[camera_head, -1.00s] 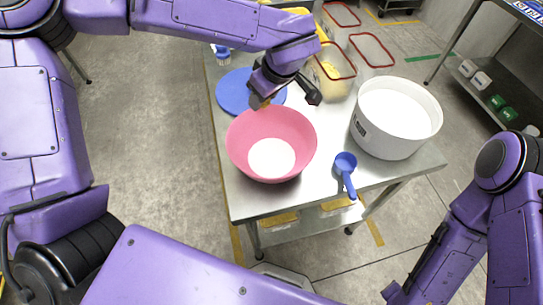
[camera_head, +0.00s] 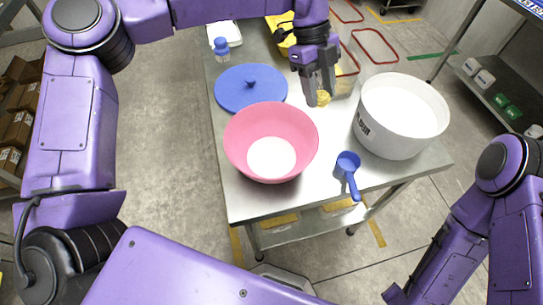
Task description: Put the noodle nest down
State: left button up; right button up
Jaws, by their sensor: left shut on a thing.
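The noodle nest (camera_head: 323,99) is a small yellow bundle, partly hidden by the fingers. My left gripper (camera_head: 319,92) points down and is shut on it, over the worktable (camera_head: 232,192) between the pink bowl and the white tub. I cannot tell whether the nest touches the table. The pink bowl (camera_head: 242,150) has white contents and stands in front and to the left of the nest. My right arm shows at the lower right, but its gripper is out of view.
A blue lid (camera_head: 240,92) lies behind the bowl. A white tub (camera_head: 385,137) stands on the right, with a blue scoop (camera_head: 348,165) in front of it. Clear containers with red rims (camera_head: 375,45) stand behind the gripper. A blue-capped bottle (camera_head: 221,48) is at the back left.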

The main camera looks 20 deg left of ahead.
pick_arm(q)
jog(key=n, duration=0.1)
jog(key=d+n+t, duration=0.1)
jog(key=n, duration=0.1)
jog(key=shift+s+d+r+n+h, duration=0.15)
jog(key=shift+d+r+n+h, duration=0.15)
jog(key=shift+d+n, duration=0.1)
jog(key=s+a+f+p, duration=0.3)
jog(key=s+a+f, duration=0.25)
jog(key=s, duration=0.25)
jog(key=p, duration=0.1)
send_over(279, 168)
jog(key=a, duration=0.2)
jog(key=f, duration=0.4)
jog(key=shift+w+d+f, duration=0.1)
jog(key=shift+d+f, duration=0.1)
jog(key=shift+f, duration=0.1)
notch_tip(279, 168, down, 3)
jog(key=shift+r, duration=0.15)
jog(key=shift+w+t, duration=0.1)
jog(key=shift+t, duration=0.2)
jog(key=shift+f, duration=0.8)
jog(key=o, duration=1)
jog(key=shift+r, duration=0.1)
